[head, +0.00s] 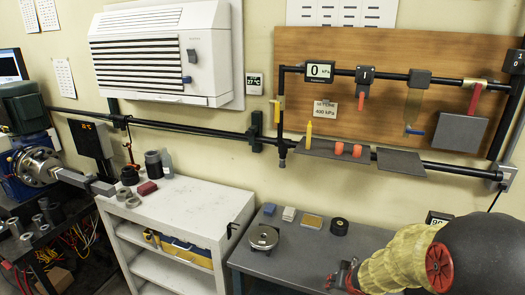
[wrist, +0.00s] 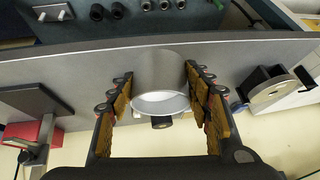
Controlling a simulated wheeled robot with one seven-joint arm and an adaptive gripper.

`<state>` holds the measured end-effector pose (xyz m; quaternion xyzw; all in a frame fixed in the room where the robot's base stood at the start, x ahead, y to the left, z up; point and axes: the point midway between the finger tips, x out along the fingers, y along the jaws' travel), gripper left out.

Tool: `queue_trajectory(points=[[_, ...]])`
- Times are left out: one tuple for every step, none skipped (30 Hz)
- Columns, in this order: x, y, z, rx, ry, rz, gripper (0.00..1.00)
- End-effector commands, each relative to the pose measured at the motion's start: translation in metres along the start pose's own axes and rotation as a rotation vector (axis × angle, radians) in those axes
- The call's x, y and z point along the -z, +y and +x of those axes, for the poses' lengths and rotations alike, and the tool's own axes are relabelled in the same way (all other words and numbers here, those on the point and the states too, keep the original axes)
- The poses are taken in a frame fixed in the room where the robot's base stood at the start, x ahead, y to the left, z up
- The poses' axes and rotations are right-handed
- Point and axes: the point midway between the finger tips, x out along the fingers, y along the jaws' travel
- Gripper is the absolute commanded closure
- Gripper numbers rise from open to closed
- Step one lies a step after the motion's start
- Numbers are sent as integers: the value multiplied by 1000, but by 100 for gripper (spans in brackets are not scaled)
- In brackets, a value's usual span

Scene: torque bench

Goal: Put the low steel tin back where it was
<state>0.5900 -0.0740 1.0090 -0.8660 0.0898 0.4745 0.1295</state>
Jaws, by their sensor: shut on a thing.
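The steel tin (wrist: 162,68), a short silver cylinder with a bright rim, sits between the fingers of my gripper (wrist: 160,88) in the wrist view. The tan pads touch or nearly touch its sides, and the gripper is shut on it. The tin's round face points toward the wrist camera. Behind it is a grey surface (wrist: 80,68); I cannot tell whether the tin touches it. In the head view my gripper (head: 345,279) shows only partly at the bottom, below my yellow-covered arm, and the tin cannot be made out there.
On the grey bench (head: 290,262) stand a round steel-topped device (head: 264,237), a black roll (head: 339,226), and small blocks (head: 312,221). A white shelf unit (head: 185,208) is to the left. Pipes and a small grey shelf (head: 400,160) run along the wall above.

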Motion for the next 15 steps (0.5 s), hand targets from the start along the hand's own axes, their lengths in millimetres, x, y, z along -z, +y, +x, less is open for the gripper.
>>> queue_trajectory(points=[[-8, -2, 6, 12, -2, -17, 89], [-11, -4, 9, 18, -4, -28, 89], [-16, -5, 13, 26, -7, -42, 89], [-20, -6, 16, 34, -9, -55, 89], [-26, -9, 20, 43, -11, -70, 89], [-33, -11, 24, 55, -14, -89, 89], [-39, -12, 28, 63, -17, -103, 89], [-45, -15, 31, 74, -19, -119, 89], [-53, -18, 36, 87, -23, -140, 89], [-58, -19, 39, 95, -25, -155, 89], [-64, -22, 43, 106, -28, -171, 89], [-73, -24, 47, 119, -32, -192, 89], [-79, -26, 50, 127, -34, -207, 89], [-84, -28, 52, 137, -36, -222, 89], [-93, -31, 56, 149, -40, -242, 89]])
